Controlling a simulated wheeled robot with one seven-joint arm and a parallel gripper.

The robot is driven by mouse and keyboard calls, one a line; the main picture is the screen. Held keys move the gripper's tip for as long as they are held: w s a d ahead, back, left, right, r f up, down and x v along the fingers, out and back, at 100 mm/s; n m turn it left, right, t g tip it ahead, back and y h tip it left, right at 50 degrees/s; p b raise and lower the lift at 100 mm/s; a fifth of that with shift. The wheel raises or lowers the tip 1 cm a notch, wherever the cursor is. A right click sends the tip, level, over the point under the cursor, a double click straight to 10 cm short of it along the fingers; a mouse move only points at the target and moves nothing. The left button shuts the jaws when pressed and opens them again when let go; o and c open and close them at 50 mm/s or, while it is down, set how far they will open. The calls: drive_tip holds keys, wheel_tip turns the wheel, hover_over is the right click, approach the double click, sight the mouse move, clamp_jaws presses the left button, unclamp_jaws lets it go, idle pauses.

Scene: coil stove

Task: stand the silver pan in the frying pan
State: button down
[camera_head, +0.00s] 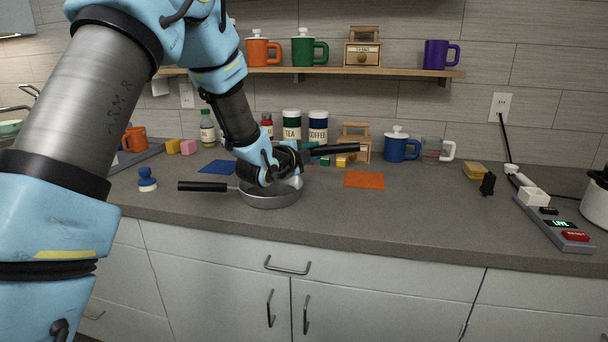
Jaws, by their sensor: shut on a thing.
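The grey frying pan (270,203) sits on the counter, its black handle pointing left. My gripper (286,166) is over the pan's right half, and its fingertips are largely hidden by its own body. It is shut on the silver pan (296,182), whose small bright part shows just below the gripper, over the frying pan's right side. A black handle reaches from the gripper to the right and looks like the silver pan's. Most of the silver pan is hidden, and I cannot tell whether it touches the frying pan.
A blue mat (217,167) and an orange mat (364,180) lie on the counter. A blue-and-white knob-like item (147,180) stands at left. Canisters (318,128), a wooden box and a blue mug (402,146) stand behind. The counter's front right is clear up to a power strip (555,226).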

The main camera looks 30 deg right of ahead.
wheel_tip(320, 180, down, 5)
drive_tip(key=shift+f+p, duration=0.1)
drive_tip(key=shift+p, duration=0.6)
drive_tip(key=shift+f, duration=0.25)
drive_tip(key=shift+f+b, duration=0.25)
drive_tip(key=shift+b, duration=0.1)
drive_tip(key=c, duration=0.6)
unclamp_jaws()
drive_tip(key=shift+r+p, duration=0.2)
drive_tip(key=shift+p, duration=0.15)
drive_tip(key=shift+s+a, duration=0.15)
drive_tip(key=shift+a, duration=0.15)
drive_tip(key=b+v, duration=0.3)
drive_tip(key=v, duration=0.8)
drive_tip(key=shift+s+a+b, duration=0.15)
drive_tip(key=shift+b, duration=0.25)
